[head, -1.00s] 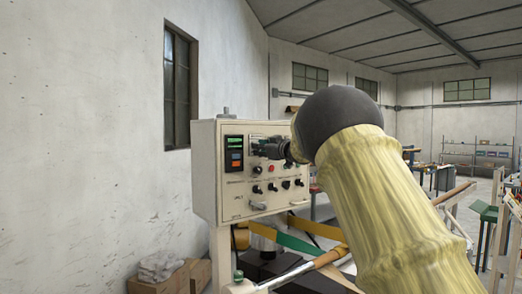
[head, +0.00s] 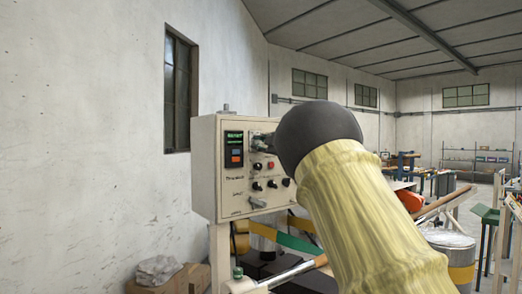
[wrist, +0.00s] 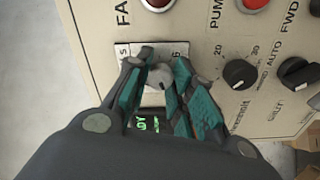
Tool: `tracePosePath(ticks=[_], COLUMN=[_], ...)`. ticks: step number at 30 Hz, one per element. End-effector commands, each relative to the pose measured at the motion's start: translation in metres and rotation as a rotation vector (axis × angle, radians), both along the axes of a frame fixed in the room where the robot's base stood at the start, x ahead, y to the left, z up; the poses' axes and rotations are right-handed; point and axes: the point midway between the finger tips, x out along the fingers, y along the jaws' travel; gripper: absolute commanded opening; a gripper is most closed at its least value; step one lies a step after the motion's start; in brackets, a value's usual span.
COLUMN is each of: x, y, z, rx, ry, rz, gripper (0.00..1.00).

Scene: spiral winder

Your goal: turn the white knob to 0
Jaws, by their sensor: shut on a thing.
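The white knob (wrist: 158,75) shows in the wrist view between my gripper's teal-padded fingers, on a pale plate with marks at its edges. My gripper (wrist: 160,88) is shut on the knob, with a finger on either side. Its fingers cover most of the scale, so I cannot read the knob's setting; a "6" shows at the plate's right. In the head view my gripper (head: 255,141) is at the upper part of the cream control panel (head: 205,180), and my arm hides the knob.
Black knobs (wrist: 239,74) and red buttons (head: 271,165) sit close by on the panel. A lit green display (head: 234,139) is at its upper left. A metal handle (head: 258,203) sticks out below. Rollers and coloured straps lie under the panel.

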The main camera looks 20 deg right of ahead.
Motion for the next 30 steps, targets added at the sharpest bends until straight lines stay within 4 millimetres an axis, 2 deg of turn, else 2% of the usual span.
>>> tracePosePath(ticks=[1, 15, 30], x=[0.0003, 0.0002, 0.0002], y=[-0.0001, -0.0002, -0.0004], z=[-0.0052, -0.0023, -0.0009], rx=[-0.04, -0.339, -0.413], ry=[-0.013, -0.122, -0.149], rz=[-0.001, -0.001, -0.001], gripper=[0.0, 0.0, 0.0])
